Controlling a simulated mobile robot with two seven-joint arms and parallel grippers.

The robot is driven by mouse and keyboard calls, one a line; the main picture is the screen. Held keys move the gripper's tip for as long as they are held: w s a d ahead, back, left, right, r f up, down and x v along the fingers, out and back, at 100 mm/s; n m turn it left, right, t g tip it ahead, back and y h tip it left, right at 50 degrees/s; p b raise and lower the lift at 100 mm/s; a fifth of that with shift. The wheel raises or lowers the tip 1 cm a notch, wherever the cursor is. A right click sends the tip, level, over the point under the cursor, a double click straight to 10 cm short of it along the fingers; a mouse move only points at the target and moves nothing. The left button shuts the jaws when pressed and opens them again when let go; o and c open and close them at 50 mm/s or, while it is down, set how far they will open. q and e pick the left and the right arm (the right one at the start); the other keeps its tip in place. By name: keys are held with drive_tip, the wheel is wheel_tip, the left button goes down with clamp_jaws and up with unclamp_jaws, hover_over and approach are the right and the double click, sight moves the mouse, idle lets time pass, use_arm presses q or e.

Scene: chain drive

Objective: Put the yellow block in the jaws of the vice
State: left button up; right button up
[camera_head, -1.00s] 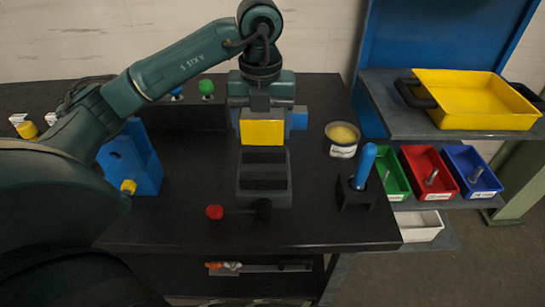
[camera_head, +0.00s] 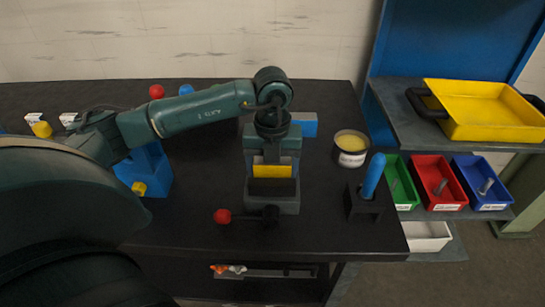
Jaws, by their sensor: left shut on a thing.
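The yellow block (camera_head: 272,171) is at the vice (camera_head: 272,206) on the dark bench, in the middle of the head view. My left gripper (camera_head: 272,157) points down over the vice and is shut on the block. Only a low yellow strip of the block shows, just behind the vice's dark front jaw. Its lower part is hidden, and I cannot tell whether it rests on the vice or touches both jaws. The vice's red-knobbed handle (camera_head: 222,216) is at the front. My right gripper is not in view.
A blue-handled tool stands in a black holder (camera_head: 362,205) right of the vice, with a labelled round tin (camera_head: 350,149) behind it. A blue block-shaped fixture (camera_head: 153,170) is at the left. Green, red and blue bins and a yellow tray (camera_head: 485,112) are at the right.

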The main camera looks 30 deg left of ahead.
use_arm(q)
drive_tip(key=shift+w, duration=0.1)
drive_tip(key=o, duration=1.4)
drive_tip(key=shift+f, duration=0.15)
drive_tip(key=o, duration=0.5)
drive_tip(key=shift+r, duration=0.35)
wheel_tip(320, 180, up, 12)
drive_tip(key=shift+f, duration=0.1)
